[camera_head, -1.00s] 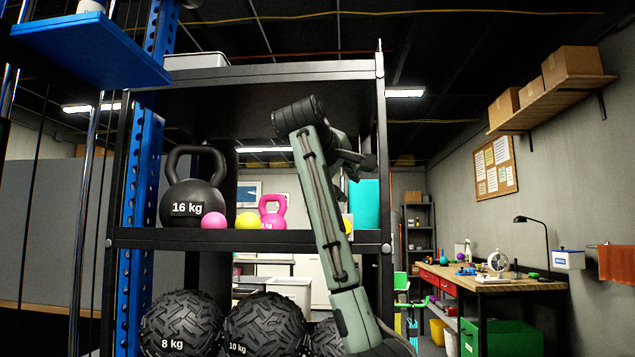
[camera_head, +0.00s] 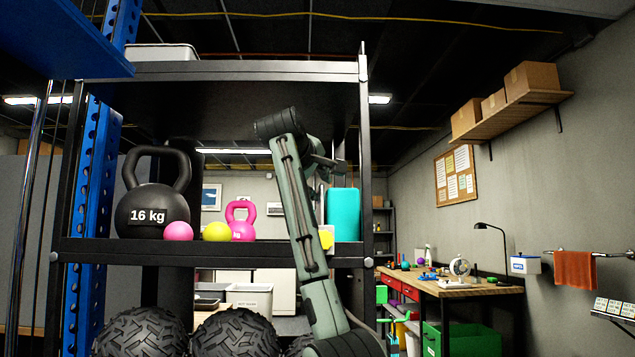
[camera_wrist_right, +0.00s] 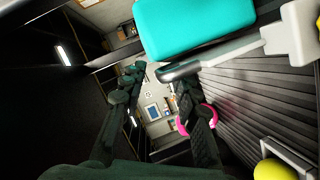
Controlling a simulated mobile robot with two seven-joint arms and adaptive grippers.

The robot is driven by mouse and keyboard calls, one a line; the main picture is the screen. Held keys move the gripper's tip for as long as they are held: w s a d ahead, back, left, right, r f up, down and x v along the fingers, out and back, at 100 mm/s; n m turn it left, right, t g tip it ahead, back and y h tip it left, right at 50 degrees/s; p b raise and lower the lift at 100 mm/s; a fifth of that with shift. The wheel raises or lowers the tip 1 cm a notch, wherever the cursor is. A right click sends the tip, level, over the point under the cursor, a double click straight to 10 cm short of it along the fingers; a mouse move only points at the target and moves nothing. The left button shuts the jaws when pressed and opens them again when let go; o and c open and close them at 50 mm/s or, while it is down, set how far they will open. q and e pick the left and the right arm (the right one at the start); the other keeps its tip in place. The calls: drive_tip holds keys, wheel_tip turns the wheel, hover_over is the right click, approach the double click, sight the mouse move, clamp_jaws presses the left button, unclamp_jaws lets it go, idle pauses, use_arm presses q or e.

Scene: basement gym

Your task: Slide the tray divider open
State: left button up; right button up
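My right arm rises in front of the rack in the head view, and my right gripper (camera_head: 325,165) is at its top, above the middle shelf (camera_head: 90,252). In the right wrist view my right gripper (camera_wrist_right: 160,88) has its two dark fingers spread, with nothing visibly held between them. A grey bar (camera_wrist_right: 185,71) with a rounded end lies close to the right finger's tip. It runs to a pale T-shaped piece (camera_wrist_right: 295,38). I cannot tell whether this is the tray divider, or whether finger and bar touch. No tray is clearly recognizable. My left gripper is not in view.
A teal block (camera_head: 343,214) stands on the shelf right of my arm. A rack post (camera_head: 365,150) stands at the right.

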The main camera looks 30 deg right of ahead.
drive_tip(key=shift+w+d, duration=0.1)
drive_tip(key=shift+d, duration=0.05)
clamp_jaws()
drive_tip(key=shift+f, duration=0.1)
drive_tip(key=shift+w+f, duration=0.1)
drive_tip(key=shift+w, duration=0.05)
